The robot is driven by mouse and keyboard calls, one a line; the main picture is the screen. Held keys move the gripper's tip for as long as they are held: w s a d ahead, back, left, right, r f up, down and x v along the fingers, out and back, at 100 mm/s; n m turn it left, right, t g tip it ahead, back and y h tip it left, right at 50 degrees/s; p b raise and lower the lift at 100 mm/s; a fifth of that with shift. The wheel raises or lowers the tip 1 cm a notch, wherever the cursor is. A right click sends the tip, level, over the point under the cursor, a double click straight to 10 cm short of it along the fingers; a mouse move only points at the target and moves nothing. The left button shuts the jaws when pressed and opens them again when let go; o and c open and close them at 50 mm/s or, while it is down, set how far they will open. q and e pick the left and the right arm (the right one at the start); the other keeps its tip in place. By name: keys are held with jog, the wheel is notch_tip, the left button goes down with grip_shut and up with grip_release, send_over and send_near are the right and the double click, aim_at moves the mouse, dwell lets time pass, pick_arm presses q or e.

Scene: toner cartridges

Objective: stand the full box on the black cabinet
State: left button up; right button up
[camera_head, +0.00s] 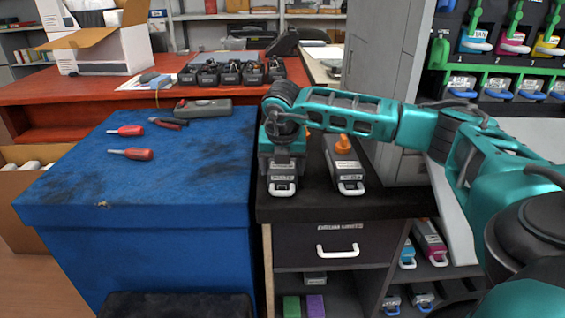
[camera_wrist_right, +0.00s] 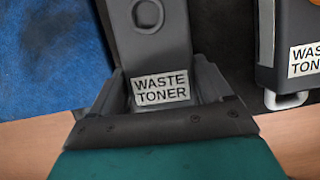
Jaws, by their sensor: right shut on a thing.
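The black cabinet (camera_head: 318,208) stands in the middle of the head view, with a dark flat top. My right gripper (camera_head: 282,143) is over the left front part of that top, shut on a grey waste toner box (camera_head: 283,178). This box has a white label and a white handle at its front; its label reads WASTE TONER in the right wrist view (camera_wrist_right: 161,89). It looks upright, but I cannot tell whether its base touches the cabinet. A second waste toner box (camera_head: 346,168) with an orange cap stands to its right, apart from it. My left gripper is not in view.
A blue workbench (camera_head: 150,205) with two red screwdrivers, pliers and a grey device adjoins the cabinet on the left. A tall grey printer (camera_head: 385,85) with colour cartridges stands on the right. A red table (camera_head: 60,88) is behind. Cabinet shelves below hold cartridges.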

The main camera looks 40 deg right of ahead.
jog(key=o, duration=1.8)
jog(key=shift+c, duration=0.2)
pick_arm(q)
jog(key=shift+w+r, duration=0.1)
pick_arm(e)
jog(key=shift+o, duration=0.3)
jog(key=shift+f, duration=0.15)
jog(key=p+v, duration=0.2)
jog(key=v, duration=0.4)
jog(key=shift+r, duration=0.4)
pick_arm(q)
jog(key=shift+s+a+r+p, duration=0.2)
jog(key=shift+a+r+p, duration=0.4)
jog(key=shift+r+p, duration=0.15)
pick_arm(e)
jog(key=v, duration=0.6)
jog(key=shift+r, duration=0.2)
jog(key=shift+s+a, duration=0.1)
